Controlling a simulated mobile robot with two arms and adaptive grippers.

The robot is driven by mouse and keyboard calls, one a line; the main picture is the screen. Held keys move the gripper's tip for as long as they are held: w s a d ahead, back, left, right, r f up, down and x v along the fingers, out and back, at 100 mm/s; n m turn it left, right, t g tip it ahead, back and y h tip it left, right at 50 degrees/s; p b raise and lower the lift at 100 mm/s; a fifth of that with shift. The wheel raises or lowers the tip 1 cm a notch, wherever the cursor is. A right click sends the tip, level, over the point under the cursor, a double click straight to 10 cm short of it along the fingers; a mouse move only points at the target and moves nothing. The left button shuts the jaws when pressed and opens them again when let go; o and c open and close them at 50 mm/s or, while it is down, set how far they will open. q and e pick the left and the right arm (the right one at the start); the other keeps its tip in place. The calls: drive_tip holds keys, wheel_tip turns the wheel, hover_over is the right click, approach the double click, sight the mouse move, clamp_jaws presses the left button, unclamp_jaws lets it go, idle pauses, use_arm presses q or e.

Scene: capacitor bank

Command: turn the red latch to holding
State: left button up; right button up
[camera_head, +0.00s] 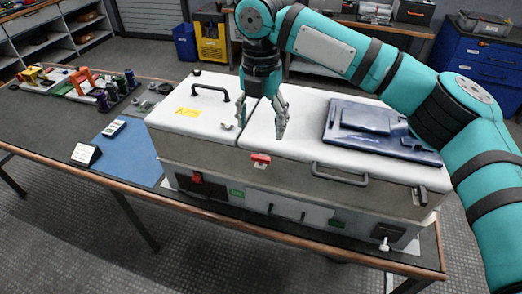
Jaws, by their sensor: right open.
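The red latch (260,160) sits on the upper front edge of the white and grey capacitor bank cabinet (290,163), near the seam between its two lids. My right gripper (281,130) hangs above the lid just behind and to the right of the latch. Its fingers point down, are open and hold nothing. It looks apart from the latch. My left gripper is not in view.
A black handle (212,90) rises from the left lid, and a grey handle (340,174) is on the front right. A dark blue case (375,128) lies on the right lid. A blue mat (128,148) and several tools lie on the table's left.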

sight(261, 156)
wheel_tip(261, 156, down, 10)
drive_tip(key=shift+r+p, duration=0.25)
drive_tip(key=shift+p, duration=0.35)
drive_tip(key=shift+c, duration=0.4)
drive_tip(key=c, duration=1.1)
drive_tip(key=m+p, duration=0.1)
drive_tip(key=p, duration=0.1)
drive_tip(key=m+p, duration=0.2)
drive_tip(key=p, duration=0.1)
drive_tip(key=shift+s+r, duration=0.1)
drive_tip(key=shift+r, duration=0.25)
drive_tip(key=shift+f+m+p, duration=0.1)
drive_tip(key=shift+m+p, duration=0.35)
drive_tip(key=shift+m, duration=0.15)
drive_tip(key=shift+f+m, duration=0.15)
drive_tip(key=shift+m, duration=0.15)
